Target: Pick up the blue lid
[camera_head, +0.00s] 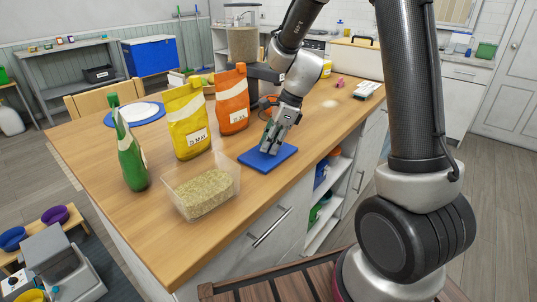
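The blue lid (257,160) is a flat rectangle lying on the wooden counter, to the right of a clear container of grainy feed (205,190). My gripper (268,148) points down at the lid, with its fingertips over or at the lid's middle. Whether the fingers touch the lid or are apart from each other is too small to tell. The gripper hides part of the lid's far right side.
A green bottle (130,160), a yellow bag (187,125) and an orange bag (232,105) stand on the wooden counter (100,165) left of and behind the lid. The counter's front edge is close to the lid. Open shelves (325,205) lie below it.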

